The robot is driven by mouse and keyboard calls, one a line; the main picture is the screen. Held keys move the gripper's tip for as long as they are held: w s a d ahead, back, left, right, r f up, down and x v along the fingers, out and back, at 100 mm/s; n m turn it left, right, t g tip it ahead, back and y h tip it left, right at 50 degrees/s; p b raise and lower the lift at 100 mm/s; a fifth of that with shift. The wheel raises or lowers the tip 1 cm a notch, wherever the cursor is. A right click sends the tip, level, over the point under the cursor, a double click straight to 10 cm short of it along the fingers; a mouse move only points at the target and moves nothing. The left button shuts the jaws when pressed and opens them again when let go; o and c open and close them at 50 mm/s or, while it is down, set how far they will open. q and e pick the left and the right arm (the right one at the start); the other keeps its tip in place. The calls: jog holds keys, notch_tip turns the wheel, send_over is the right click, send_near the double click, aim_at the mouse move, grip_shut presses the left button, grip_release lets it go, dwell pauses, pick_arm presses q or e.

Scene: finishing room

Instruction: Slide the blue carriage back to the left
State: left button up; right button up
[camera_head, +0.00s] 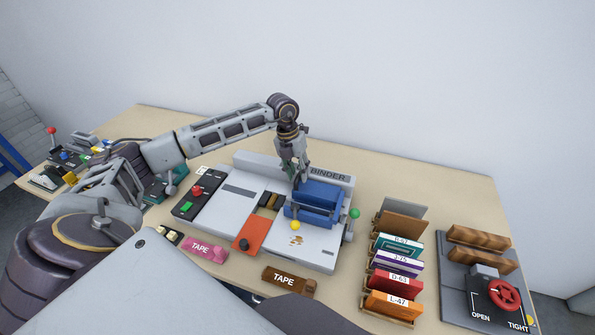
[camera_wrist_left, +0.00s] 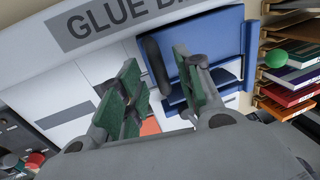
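The blue carriage (camera_head: 318,200) sits at the right part of the white binder bed, in front of the back wall marked BINDER. In the left wrist view the carriage (camera_wrist_left: 222,48) fills the upper right, with a dark upright bar (camera_wrist_left: 157,64) at its left edge. My left gripper (camera_head: 297,181) hangs at the carriage's left end. Its two green-padded fingers (camera_wrist_left: 157,77) are apart, with the dark bar showing in the gap beyond them. I cannot tell whether either finger touches the bar. My right gripper is not in view.
A button box (camera_head: 190,203) stands left. A rack of labelled books (camera_head: 393,283) and a red-wheeled press (camera_head: 503,296) stand right.

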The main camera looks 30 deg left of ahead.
pick_arm(q)
jog(key=shift+f, duration=0.15)
jog(key=c, duration=0.6)
grip_shut()
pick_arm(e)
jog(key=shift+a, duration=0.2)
pick_arm(q)
jog(key=shift+a, duration=0.1)
